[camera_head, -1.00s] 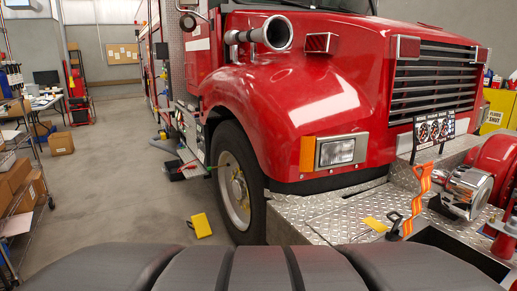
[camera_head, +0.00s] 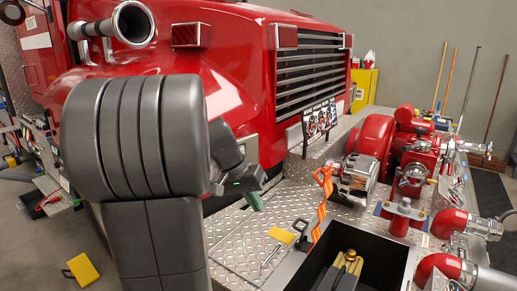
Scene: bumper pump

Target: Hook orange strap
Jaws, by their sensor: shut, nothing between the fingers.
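The orange strap (camera_head: 320,208) stands twisted and upright at the back left corner of the open bumper compartment. A black hook-like piece (camera_head: 300,230) sits beside its lower end; I cannot tell how the two are joined. My gripper (camera_head: 256,202) is to the left of the strap, above the diamond-plate bumper deck (camera_head: 236,240). It is shut and empty, apart from the strap. My arm hides part of the truck's fender and headlight.
The open compartment (camera_head: 395,258) holds dark and yellow gear. A red pump (camera_head: 375,140) with metal fittings and red pipe outlets (camera_head: 440,268) crowds the right. A yellow plate (camera_head: 281,235) lies on the deck. A yellow wheel chock (camera_head: 83,269) is on the floor.

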